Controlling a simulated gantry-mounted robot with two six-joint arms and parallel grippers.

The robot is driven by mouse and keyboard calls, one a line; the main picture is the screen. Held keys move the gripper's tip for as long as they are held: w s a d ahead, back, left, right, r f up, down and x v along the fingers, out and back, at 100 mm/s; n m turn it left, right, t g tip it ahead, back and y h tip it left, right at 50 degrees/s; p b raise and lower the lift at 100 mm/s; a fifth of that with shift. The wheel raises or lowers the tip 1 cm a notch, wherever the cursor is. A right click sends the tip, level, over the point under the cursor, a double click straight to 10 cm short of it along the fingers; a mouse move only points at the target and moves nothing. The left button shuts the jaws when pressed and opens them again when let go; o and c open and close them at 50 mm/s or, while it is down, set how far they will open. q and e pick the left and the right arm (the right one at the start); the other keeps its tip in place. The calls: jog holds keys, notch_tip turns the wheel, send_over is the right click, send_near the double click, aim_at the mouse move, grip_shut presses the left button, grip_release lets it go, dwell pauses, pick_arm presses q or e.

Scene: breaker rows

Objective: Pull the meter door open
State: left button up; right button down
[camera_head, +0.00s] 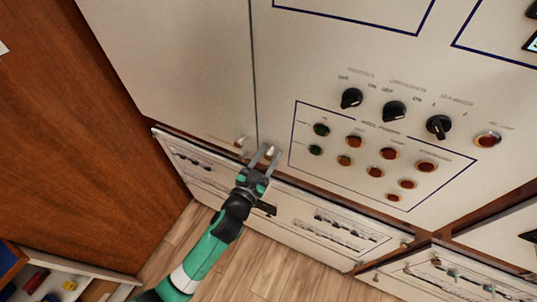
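A large cream cabinet door (330,55) with black knobs and round lights fills the middle and right; its left edge meets a plain cream door (170,60) at a dark seam. I cannot tell for sure which is the meter door. A small pale handle (269,153) is at the lower left corner of the panel with knobs. My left gripper (266,156) reaches up from below, its two fingers apart, one on each side of this handle. I cannot tell whether they touch it. Both doors look shut. My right gripper is out of view.
Another pale handle (240,142) is on the plain door, just left of my gripper. Lower cream panels with slotted strips (340,228) run below. A brown wooden surface (70,130) stands at left. A shelf with coloured items (45,285) is at bottom left. The wood floor (240,270) is clear.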

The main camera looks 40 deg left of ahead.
pick_arm(q)
grip_shut()
dwell(1.1)
